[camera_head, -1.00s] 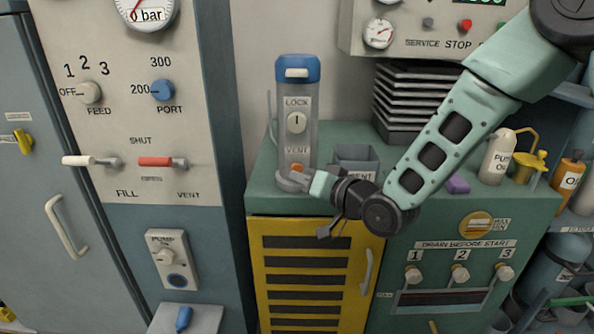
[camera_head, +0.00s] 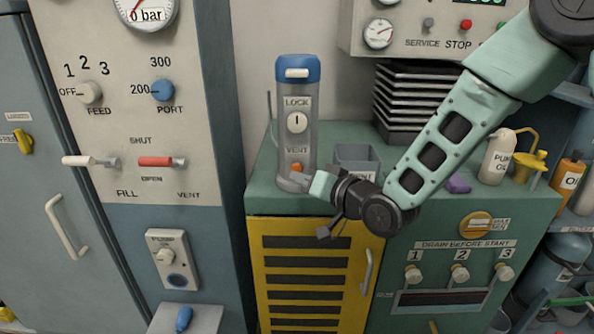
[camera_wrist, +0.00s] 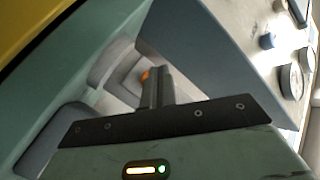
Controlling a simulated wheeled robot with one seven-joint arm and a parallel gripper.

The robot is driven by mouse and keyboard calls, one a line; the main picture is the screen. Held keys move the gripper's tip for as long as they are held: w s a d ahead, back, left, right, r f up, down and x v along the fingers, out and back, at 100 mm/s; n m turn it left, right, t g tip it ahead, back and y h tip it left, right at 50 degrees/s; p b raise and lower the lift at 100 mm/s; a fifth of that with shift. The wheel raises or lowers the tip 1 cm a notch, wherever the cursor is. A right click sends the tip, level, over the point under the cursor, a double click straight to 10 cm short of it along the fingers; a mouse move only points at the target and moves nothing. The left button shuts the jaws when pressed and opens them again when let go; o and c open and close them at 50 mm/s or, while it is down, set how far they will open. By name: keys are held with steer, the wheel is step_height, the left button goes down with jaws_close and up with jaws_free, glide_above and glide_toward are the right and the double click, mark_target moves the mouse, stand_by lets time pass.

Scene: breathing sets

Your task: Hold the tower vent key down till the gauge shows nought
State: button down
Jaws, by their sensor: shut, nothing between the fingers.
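The tower (camera_head: 297,110) is a grey upright cylinder with a blue cap, on the green bench. It has a round white LOCK knob (camera_head: 297,123) and, under the word VENT, a small orange vent key (camera_head: 297,167). My gripper (camera_head: 300,183) is shut and empty at the foot of the tower, its fingertips close by the key. In the wrist view the shut fingers (camera_wrist: 158,86) cover part of the orange key (camera_wrist: 145,75); whether they touch or press it I cannot tell.
A small grey bin (camera_head: 357,157) stands just right of the tower, behind my gripper. A second dial (camera_head: 380,33) sits on the upper box, too small to read. The left panel has a white lever (camera_head: 80,160) and a red lever (camera_head: 155,162). A yellow louvred door (camera_head: 310,265) is below.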

steer(key=shift+w, duration=0.2)
steer(key=shift+w, duration=0.25)
steer(key=shift+w+d, duration=0.1)
steer(key=shift+w, duration=0.55)
stand_by(2.1)
steer(key=shift+s, duration=0.1)
stand_by(2.2)
steer(key=shift+s, duration=0.95)
steer(key=shift+s, duration=0.15)
steer(key=shift+s+b, duration=0.65)
steer(key=shift+s, duration=1.75)
steer(key=shift+a, duration=0.2)
